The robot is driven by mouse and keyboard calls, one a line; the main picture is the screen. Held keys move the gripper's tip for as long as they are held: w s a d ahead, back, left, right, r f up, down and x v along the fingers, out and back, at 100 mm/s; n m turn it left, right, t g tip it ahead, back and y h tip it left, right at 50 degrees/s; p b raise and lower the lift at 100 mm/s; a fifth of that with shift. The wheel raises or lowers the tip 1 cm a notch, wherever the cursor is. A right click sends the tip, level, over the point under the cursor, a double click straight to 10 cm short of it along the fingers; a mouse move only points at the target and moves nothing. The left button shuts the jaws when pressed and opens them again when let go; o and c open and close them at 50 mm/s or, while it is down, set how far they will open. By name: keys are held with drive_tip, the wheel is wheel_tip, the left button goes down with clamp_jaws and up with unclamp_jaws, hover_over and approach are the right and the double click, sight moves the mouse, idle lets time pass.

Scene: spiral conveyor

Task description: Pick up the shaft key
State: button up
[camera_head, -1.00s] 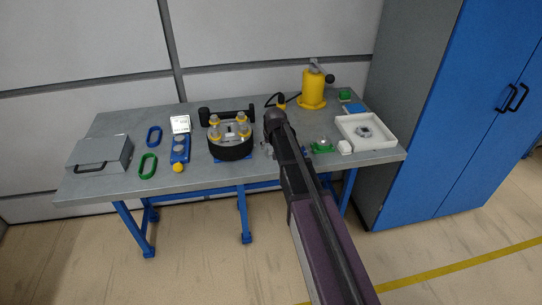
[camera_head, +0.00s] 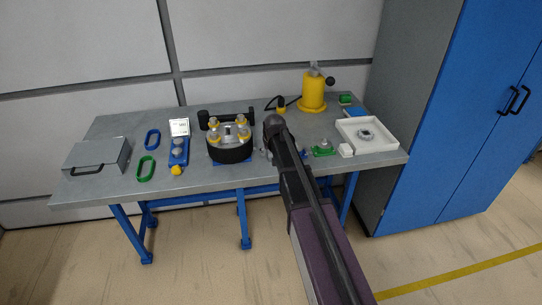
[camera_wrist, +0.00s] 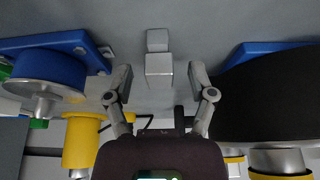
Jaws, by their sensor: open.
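A small bright metal block (camera_wrist: 159,70), which looks like the shaft key, stands on the grey bench top in the wrist view. A smaller grey block-like part (camera_wrist: 157,40) adjoins it; I cannot tell whether it is the same piece. My gripper (camera_wrist: 160,76) is open, with one finger on each side of the block and a gap visible on both sides. I cannot tell how far the fingertips are from it in depth. In the head view my arm hides the gripper and most of the area around the key.
A black round fixture with several metal posts (camera_head: 230,152) stands just left of my arm; its black side is close to the right finger in the wrist view. A blue-based part (camera_wrist: 48,72) lies on the other side. A white tray (camera_head: 385,147) and yellow press (camera_head: 313,93) stand to the right.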

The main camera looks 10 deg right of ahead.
sight(270, 151)
clamp_jaws()
drive_tip(key=shift+r, duration=0.2)
wheel_tip(270, 151, up, 10)
drive_tip(key=p, duration=1)
drive_tip(key=shift+f, duration=0.2)
idle(0.6)
